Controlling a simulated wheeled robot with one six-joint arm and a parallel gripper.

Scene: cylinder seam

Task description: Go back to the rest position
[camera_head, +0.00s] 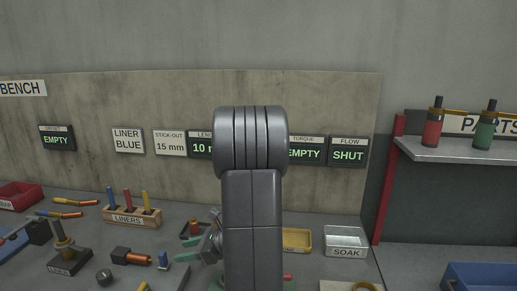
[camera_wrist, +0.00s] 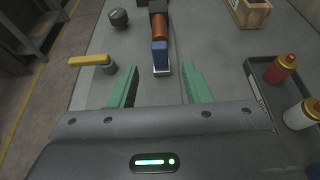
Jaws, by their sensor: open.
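My gripper (camera_wrist: 160,68) shows in the wrist view with its two green fingers spread apart. Nothing is held between them. Below or beyond the fingertips, a small blue block (camera_wrist: 160,56) stands in line with a copper-coloured cylinder (camera_wrist: 161,30) and a dark block (camera_wrist: 158,7). I cannot tell how far the fingers are above the bench. In the head view my arm rises in the middle and hides part of the bench and the wall signs.
A yellow-handled piece (camera_wrist: 88,61) and a dark knob (camera_wrist: 118,18) lie left in the wrist view. A dark tray (camera_wrist: 262,92) with red and white bottles is right. In the head view stand a LINERS rack (camera_head: 130,217), a SOAK tray (camera_head: 346,251) and a parts shelf (camera_head: 455,153).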

